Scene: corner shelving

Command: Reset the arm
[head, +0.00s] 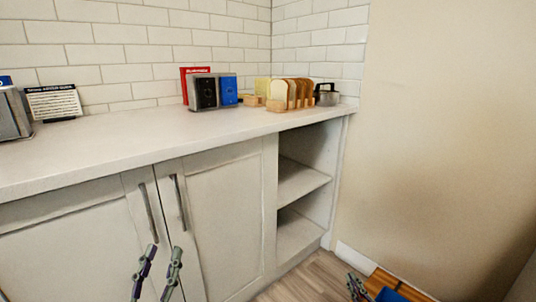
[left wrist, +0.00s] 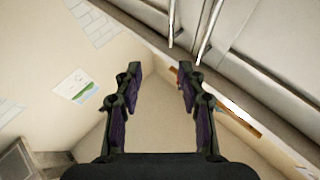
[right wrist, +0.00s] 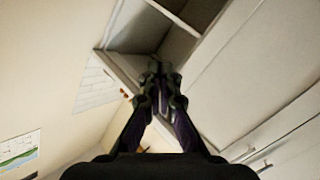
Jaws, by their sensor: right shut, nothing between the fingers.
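My left gripper (head: 158,268) is at the bottom of the head view, in front of the cabinet doors. In the left wrist view its two fingers (left wrist: 160,78) stand well apart with nothing between them. My right gripper (head: 357,288) shows at the bottom right of the head view, low near the floor and partly cut off by the frame's edge. In the right wrist view its fingers (right wrist: 157,72) are together and hold nothing.
A pale counter (head: 130,140) runs along the brick-tiled wall. Open shelves (head: 300,182) sit at the cabinet's right end. An orange-brown and blue object (head: 395,285) lies low right.

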